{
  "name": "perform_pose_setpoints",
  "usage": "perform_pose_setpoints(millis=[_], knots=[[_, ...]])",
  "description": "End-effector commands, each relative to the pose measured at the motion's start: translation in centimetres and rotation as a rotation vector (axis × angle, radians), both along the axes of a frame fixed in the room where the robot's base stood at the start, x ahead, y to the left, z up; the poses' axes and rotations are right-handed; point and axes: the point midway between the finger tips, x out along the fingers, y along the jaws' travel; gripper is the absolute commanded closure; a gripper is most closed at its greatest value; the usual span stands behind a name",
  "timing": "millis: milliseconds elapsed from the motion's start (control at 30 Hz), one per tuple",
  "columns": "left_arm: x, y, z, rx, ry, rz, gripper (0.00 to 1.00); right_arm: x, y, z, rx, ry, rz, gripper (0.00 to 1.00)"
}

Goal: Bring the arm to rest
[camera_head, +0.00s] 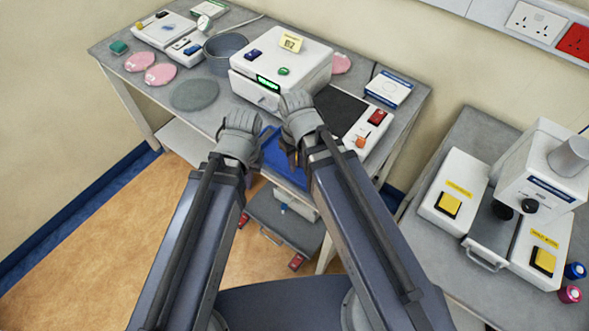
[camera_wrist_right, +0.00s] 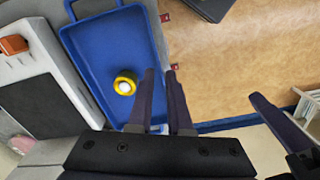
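My left gripper (camera_head: 240,130) points away from me over the front edge of the bench; its fingertips are hidden. My right gripper (camera_head: 298,112) is beside it to the right, in front of the white box-shaped machine, its fingers mostly hidden in the head view. In the right wrist view my right gripper (camera_wrist_right: 161,85) shows two dark fingers close together with a narrow gap and nothing between them. They are over the edge of a blue tray. I cannot tell whether either arm is moving.
The blue tray (camera_wrist_right: 82,50) holds a yellow, white-centred piece (camera_wrist_right: 125,84). The white machine (camera_head: 300,60), grey bowl (camera_head: 226,48) and pink discs (camera_head: 160,74) are on the bench. Another bench (camera_head: 455,145) with white equipment is at right. Open floor (camera_head: 100,235) lies left.

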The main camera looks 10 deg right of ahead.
Motion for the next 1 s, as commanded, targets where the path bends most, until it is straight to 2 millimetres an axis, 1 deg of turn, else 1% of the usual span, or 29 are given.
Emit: perform_pose_setpoints(millis=[33,100,200,300,567,667,800,867,933,1000], knots=[[0.0,0.0,0.0,0.000,0.000,0.000,1.00,-1.7,0.8,0.0,-0.028,0.008,-0.024,0.83],[0.0,0.0,0.0,0.000,0.000,0.000,1.00,-3.0,1.3,0.1,-0.061,0.015,-0.066,0.83],[0.0,0.0,0.0,0.000,0.000,0.000,1.00,-4.0,1.8,0.1,-0.090,0.016,-0.105,0.83],[0.0,0.0,0.0,0.000,0.000,0.000,1.00,-4.3,1.9,0.1,-0.100,0.016,-0.121,0.83],[0.0,0.0,-0.2,0.000,0.000,0.000,1.00,-4.2,1.9,0.0,-0.099,0.016,-0.122,0.83],[0.0,0.0,-1.2,0.000,0.000,0.000,1.00,-4.2,1.9,-1.1,-0.099,0.016,-0.122,0.83],[0.0,0.0,-3.7,0.000,0.000,0.000,1.00,-4.1,1.9,-3.6,-0.098,0.016,-0.122,0.83],[0.0,0.0,-4.6,0.000,0.000,0.000,1.00,-4.1,1.9,-4.5,-0.098,0.016,-0.122,0.83],[0.0,0.0,-5.0,0.000,0.000,0.000,1.00,-4.1,1.9,-4.9,-0.098,0.016,-0.122,0.83],[0.0,0.0,-4.7,0.000,0.000,0.000,1.00,-4.1,1.9,-4.6,-0.098,0.016,-0.122,0.83]])
